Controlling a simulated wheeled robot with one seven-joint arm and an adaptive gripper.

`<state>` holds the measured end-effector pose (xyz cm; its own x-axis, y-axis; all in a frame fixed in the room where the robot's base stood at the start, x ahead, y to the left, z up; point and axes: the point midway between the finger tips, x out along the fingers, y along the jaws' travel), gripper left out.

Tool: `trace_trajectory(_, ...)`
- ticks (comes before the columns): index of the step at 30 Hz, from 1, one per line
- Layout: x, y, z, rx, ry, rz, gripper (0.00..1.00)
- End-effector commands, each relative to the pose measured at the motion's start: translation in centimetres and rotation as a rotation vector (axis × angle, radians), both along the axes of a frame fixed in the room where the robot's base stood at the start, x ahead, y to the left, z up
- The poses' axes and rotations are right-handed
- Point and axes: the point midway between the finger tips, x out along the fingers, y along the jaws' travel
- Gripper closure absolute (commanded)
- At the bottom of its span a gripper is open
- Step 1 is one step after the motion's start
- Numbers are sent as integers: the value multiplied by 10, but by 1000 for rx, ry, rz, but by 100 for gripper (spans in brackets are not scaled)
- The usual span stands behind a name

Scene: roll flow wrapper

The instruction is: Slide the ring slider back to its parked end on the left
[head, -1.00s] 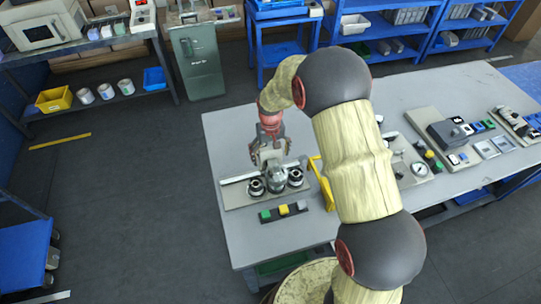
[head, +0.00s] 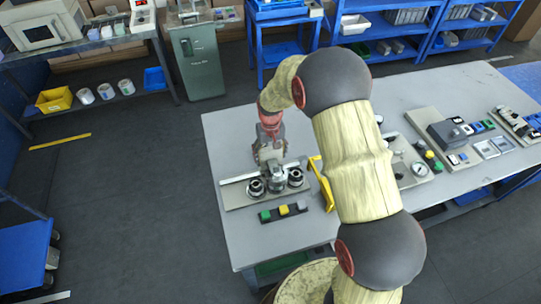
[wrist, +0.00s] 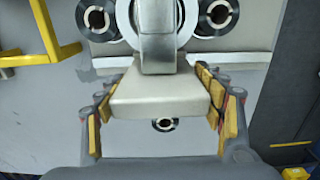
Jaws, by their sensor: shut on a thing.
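The ring slider shows in the wrist view as a pale ring (wrist: 183,14) with a grey stalk and a broad grey block (wrist: 160,97) below it. My gripper (wrist: 160,100) has its yellow-padded fingers on both sides of this block, shut on it. In the head view my gripper (head: 268,158) is over the rear middle of the machine's grey base plate (head: 236,196). The slider (head: 275,172) is there partly hidden by my gripper, between and behind two dark round rollers (head: 256,187). A pale rail (head: 236,179) runs left of it.
A yellow bracket (head: 321,182) stands just right of the plate, and shows at the left in the wrist view (wrist: 45,28). A strip with green, yellow and grey buttons (head: 283,211) lies in front. More control panels stand right. The table's left part (head: 220,140) is bare.

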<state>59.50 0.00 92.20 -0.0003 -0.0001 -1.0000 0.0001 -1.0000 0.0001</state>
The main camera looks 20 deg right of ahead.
Motion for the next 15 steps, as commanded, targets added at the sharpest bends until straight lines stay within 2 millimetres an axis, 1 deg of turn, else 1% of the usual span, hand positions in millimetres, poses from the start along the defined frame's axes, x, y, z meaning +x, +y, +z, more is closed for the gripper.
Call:
trace_trajectory(1,0,0,0,0,0,0,69)
trace_trajectory(6,0,0,0,0,0,0,78)
trace_trajectory(10,0,3,0,0,0,1,78)
trace_trajectory(13,0,13,0,0,1,3,78)
trace_trajectory(15,0,25,0,0,1,4,78)
